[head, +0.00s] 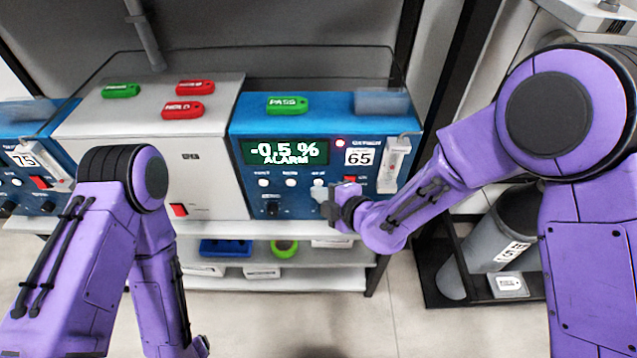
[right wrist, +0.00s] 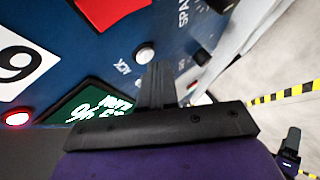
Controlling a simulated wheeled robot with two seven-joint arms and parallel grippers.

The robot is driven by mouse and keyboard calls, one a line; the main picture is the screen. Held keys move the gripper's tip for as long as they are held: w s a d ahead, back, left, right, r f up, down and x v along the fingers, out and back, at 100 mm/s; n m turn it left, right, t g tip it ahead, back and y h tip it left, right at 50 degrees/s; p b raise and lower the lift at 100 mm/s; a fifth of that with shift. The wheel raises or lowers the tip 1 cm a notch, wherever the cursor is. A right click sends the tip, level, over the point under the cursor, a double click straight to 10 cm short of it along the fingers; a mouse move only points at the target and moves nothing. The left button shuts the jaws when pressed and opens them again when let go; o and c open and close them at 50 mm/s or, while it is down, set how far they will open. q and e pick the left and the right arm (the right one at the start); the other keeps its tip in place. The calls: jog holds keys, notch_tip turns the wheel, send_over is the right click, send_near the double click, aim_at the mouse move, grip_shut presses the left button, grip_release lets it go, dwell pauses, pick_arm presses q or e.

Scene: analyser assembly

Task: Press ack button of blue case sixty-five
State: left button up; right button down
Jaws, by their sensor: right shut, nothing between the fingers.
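The blue case (head: 236,131) marked 65 stands on the bench at centre. Its display (head: 285,151) reads "-0.5 % ALARM" and a red lamp (head: 340,143) glows beside it. A row of white buttons (head: 290,182) lies below the display. My right gripper (head: 325,203) is shut and empty, in front of the panel at the rightmost button. In the right wrist view, the shut fingers (right wrist: 158,82) overlap the panel close to the white button (right wrist: 145,53) beside the "ACK" label (right wrist: 121,71). I cannot tell whether they touch it.
A grey case (head: 210,155) with red and green tags stands left of the blue case, and another blue case (head: 10,135) marked 75 is farther left.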

jog(key=shift+w, duration=0.4)
dwell(0.8)
jog(key=shift+s, duration=0.85)
jog(key=shift+s, duration=2.5)
